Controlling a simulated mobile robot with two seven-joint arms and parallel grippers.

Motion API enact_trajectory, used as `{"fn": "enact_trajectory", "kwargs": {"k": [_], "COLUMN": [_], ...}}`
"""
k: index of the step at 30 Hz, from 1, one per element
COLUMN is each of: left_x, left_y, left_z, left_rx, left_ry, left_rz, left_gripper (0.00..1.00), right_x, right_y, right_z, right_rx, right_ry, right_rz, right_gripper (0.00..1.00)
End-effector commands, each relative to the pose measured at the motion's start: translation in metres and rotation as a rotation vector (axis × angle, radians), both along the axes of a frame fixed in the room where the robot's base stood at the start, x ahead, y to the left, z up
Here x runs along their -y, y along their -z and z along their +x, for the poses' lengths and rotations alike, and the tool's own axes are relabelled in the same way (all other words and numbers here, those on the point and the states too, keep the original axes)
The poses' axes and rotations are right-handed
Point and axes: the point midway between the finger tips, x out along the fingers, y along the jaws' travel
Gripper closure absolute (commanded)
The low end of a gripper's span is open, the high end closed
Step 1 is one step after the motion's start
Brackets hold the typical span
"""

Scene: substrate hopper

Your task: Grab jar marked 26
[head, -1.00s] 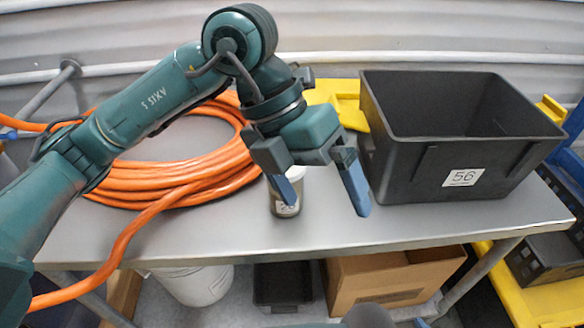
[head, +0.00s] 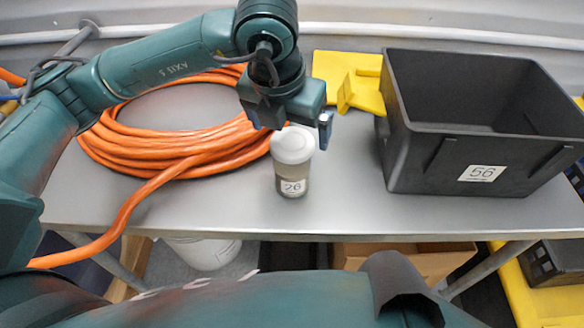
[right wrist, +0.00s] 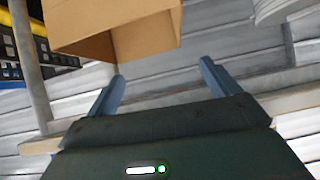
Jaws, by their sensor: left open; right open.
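The jar marked 26 (head: 291,183) stands upright on the grey metal table, with a white lid and a brownish body. Its label faces me. My left gripper (head: 296,122) is open just behind and above the jar's lid in the head view. Its blue right finger shows, the other finger is mostly hidden, and the jar is not held. My right gripper (right wrist: 162,70) is open and empty in the right wrist view, with both blue fingers apart below the table's level near a cardboard box.
A black bin marked 56 (head: 440,160) stands right of the jar. A coiled orange hose (head: 150,160) lies to the left, near the jar. Yellow pieces (head: 345,75) lie behind. The cardboard box (right wrist: 120,35) is close to my right gripper.

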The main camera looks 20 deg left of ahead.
Motion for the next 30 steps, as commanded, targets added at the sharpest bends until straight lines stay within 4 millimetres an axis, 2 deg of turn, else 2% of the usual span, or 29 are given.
{"fn": "enact_trajectory", "kwargs": {"k": [3, 9, 17, 30], "left_x": [0.0, 0.001, 0.001, 0.002], "left_y": [0.016, 0.041, 0.044, 0.044], "left_z": [0.003, 0.01, 0.011, 0.011], "left_rx": [-0.007, -0.003, -0.001, -0.001], "left_ry": [-0.002, 0.0, 0.001, 0.0], "left_rz": [0.002, 0.0, 0.0, 0.0], "left_gripper": [0.04, 0.04, 0.04, 0.4], "right_x": [0.002, 0.008, 0.009, 0.006], "right_y": [-0.006, -0.001, -0.002, -0.002], "right_z": [0.0, 0.0, 0.002, 0.001], "right_rx": [-0.007, -0.023, -0.019, -0.02], "right_ry": [0.006, 0.02, 0.024, 0.019], "right_rz": [-0.004, -0.014, -0.014, -0.009], "right_gripper": [0.12, 0.12, 0.12, 0.12]}}
